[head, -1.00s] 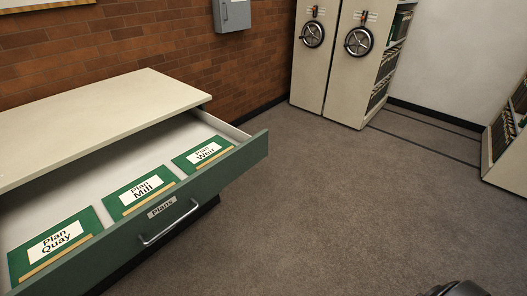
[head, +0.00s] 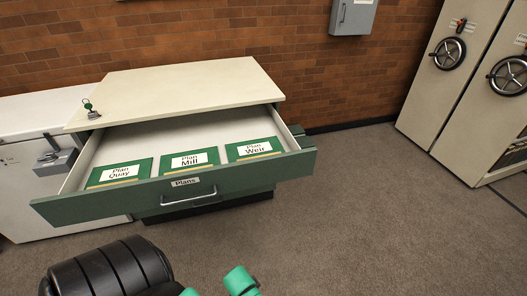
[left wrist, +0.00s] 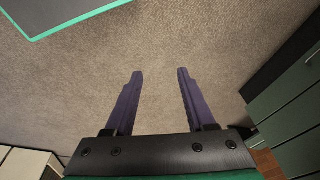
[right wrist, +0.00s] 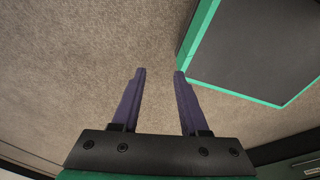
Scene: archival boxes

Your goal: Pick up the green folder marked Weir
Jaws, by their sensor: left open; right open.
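The green folder marked Plan Weir (head: 254,149) lies in the open drawer (head: 230,178) labelled Plans, at its right end in the head view. A green folder marked Plan Mill (head: 190,161) lies in the middle and one marked Plan Quay (head: 119,173) at the left. My left gripper (left wrist: 160,72) is open and empty above the carpet in the left wrist view. My right gripper (right wrist: 159,72) is open and empty above the carpet in the right wrist view. Neither gripper's fingers show in the head view, and both are away from the folders.
The drawer sticks out from a cabinet with a cream top (head: 185,88), where a small green-tagged key (head: 90,108) stands. A white cabinet (head: 40,185) with a latch stands at left. Shelving units with handwheels (head: 449,53) stand at right. The carpet (head: 370,220) before the drawer is clear.

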